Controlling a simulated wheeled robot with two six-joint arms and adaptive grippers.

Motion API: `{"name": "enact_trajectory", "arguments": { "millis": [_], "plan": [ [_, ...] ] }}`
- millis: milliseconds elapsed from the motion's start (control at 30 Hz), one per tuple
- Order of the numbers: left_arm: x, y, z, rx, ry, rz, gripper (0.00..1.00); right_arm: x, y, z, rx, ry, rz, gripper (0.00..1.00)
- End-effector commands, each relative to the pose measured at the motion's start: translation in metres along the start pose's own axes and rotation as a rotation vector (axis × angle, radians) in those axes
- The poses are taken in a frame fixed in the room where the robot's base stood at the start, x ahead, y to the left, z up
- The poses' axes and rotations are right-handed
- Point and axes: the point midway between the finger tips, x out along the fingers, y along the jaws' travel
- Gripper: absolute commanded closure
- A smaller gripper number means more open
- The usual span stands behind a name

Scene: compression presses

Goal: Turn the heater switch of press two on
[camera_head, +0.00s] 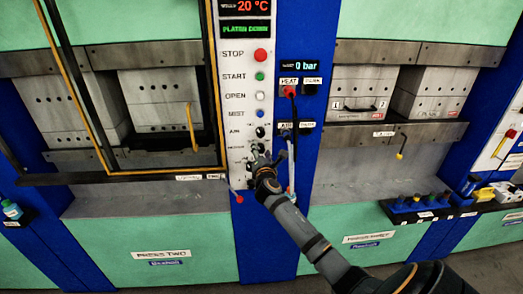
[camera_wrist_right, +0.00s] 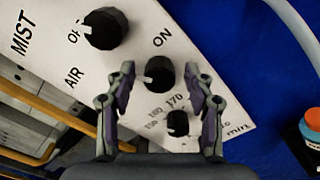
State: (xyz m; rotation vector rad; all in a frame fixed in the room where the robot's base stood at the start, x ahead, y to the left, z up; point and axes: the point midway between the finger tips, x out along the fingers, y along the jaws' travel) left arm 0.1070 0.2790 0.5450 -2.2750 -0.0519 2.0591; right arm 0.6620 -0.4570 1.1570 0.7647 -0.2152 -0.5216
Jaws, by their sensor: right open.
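The control panel (camera_head: 246,90) of press two carries a black heater knob (camera_wrist_right: 158,73), with its white mark toward the left in the right wrist view. My right gripper (camera_head: 262,162) is at the lower part of the panel, covering part of the lower knobs in the head view. In the wrist view its fingers (camera_wrist_right: 162,80) are open, one on each side of the heater knob. I cannot tell whether they touch it. My left gripper is not in view.
The air knob (camera_wrist_right: 105,28) is close to the fingers, and a small numbered dial (camera_wrist_right: 177,123) lies between them nearer the palm. A red-ended lever (camera_head: 238,196) hangs below the panel. Press two's framed guard (camera_head: 212,80) stands left; a blue column (camera_head: 300,30) stands right.

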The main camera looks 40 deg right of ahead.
Motion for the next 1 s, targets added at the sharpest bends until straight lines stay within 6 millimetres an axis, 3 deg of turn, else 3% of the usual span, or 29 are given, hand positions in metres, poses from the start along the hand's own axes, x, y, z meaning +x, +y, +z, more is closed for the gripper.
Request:
{"name": "enact_trajectory", "arguments": {
  "millis": [267, 633, 1000],
  "plan": [
    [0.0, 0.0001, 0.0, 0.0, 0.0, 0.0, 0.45, 0.0012, 0.0, -0.0003, 0.001, 0.0, 0.0, 0.49],
    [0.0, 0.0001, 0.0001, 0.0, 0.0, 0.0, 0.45, 0.001, -0.0001, -0.0004, 0.0, 0.0, 0.0, 0.99],
    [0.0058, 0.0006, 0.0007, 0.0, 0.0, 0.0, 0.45, 0.001, -0.0015, -0.0016, 0.063, 0.0, 0.0, 1.0]
  ]
}}
